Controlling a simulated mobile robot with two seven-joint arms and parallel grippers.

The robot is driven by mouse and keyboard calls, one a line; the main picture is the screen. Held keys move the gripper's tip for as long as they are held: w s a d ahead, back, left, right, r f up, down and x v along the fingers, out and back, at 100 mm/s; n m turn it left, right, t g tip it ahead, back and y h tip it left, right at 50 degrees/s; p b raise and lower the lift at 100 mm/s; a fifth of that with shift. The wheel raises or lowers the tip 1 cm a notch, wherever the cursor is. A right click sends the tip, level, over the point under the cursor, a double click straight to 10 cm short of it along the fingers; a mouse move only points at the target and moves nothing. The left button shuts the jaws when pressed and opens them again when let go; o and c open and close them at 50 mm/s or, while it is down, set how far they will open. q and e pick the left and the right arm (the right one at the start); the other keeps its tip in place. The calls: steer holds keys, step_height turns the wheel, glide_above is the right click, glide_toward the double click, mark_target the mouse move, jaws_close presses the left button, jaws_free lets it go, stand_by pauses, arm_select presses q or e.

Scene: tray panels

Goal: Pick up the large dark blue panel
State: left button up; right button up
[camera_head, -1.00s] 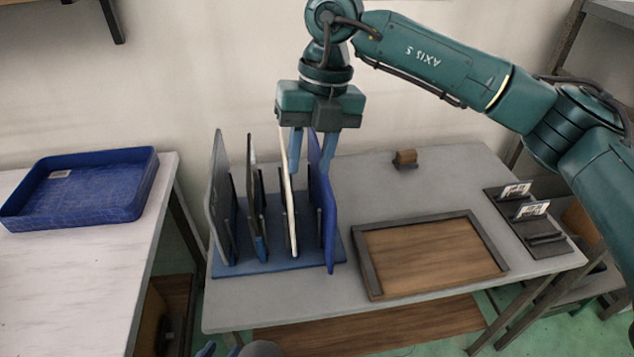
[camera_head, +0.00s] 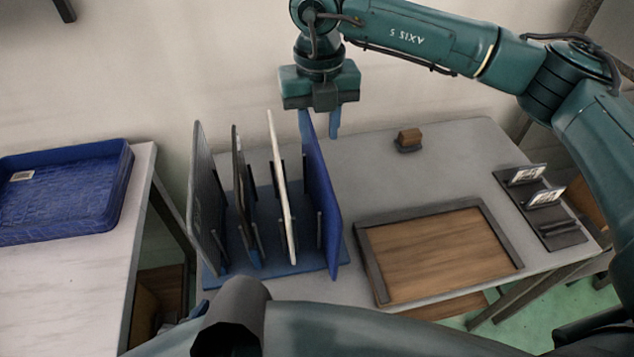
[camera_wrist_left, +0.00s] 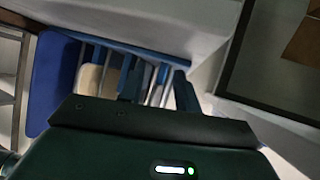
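The large dark blue panel (camera_head: 322,205) stands upright as the rightmost panel in a blue rack (camera_head: 268,268) on the grey table. A white panel (camera_head: 280,190), a dark panel (camera_head: 240,195) and a grey panel (camera_head: 207,200) stand to its left. My right gripper (camera_head: 320,124) is open at the panel's upper far end, its blue fingers apart. The panel partly hides one finger; contact cannot be told. My left gripper (camera_wrist_left: 158,90) is open and empty in the left wrist view, in front of the rack. Its arm crosses the bottom of the head view.
A dark-framed wooden tray (camera_head: 372,272) lies right of the rack. A small brown block (camera_head: 408,138) is behind it, and a dark holder with white labels (camera_head: 560,228) is at the right. A blue bin (camera_head: 118,190) stands on the white left table.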

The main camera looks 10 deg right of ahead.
mark_target(317, 145)
steer(key=shift+a+f+p, duration=0.15)
steer(key=shift+f+p, duration=0.35)
steer(key=shift+f, duration=2.25)
steer(key=shift+c, duration=0.3)
jaws_close()
